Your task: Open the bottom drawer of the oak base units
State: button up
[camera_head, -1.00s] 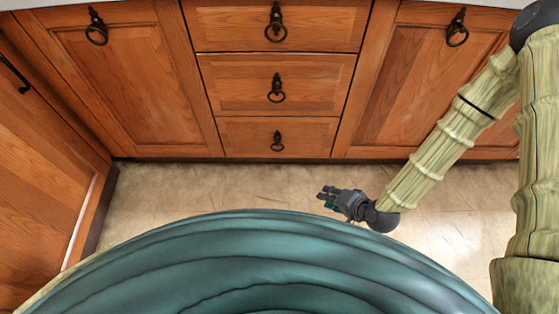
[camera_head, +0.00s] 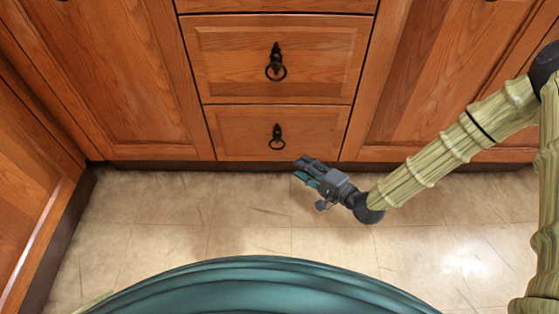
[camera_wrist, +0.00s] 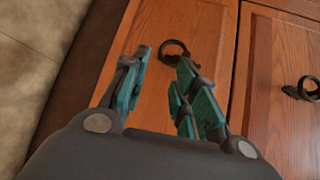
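The bottom drawer (camera_head: 240,132) of the oak base units is shut, flush with the unit front, low above the plinth. Its dark ring pull (camera_head: 277,138) hangs at the middle of the drawer front. In the head view my gripper (camera_head: 302,168) is below and to the right of that ring, apart from it. In the wrist view my gripper (camera_wrist: 165,80) has its two teal-padded fingers spread, with nothing between them. The bottom ring (camera_wrist: 174,48) shows just beyond the fingertips, and the drawer front (camera_wrist: 172,25) lies behind it.
The middle drawer (camera_head: 230,65) with its ring pull (camera_head: 276,66) is directly above, shut. Cupboard doors flank the drawers. Another unit (camera_head: 30,190) stands at the left. The tiled floor (camera_head: 160,225) before the drawers is clear.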

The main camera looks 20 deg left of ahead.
jog(key=b+x, duration=0.5)
jog(key=x, duration=0.6)
jog(key=shift+w+a+b, duration=0.2)
jog(key=shift+a+b, duration=0.05)
jog(key=shift+b, duration=0.15)
jog(key=shift+r, duration=0.15)
grip_shut()
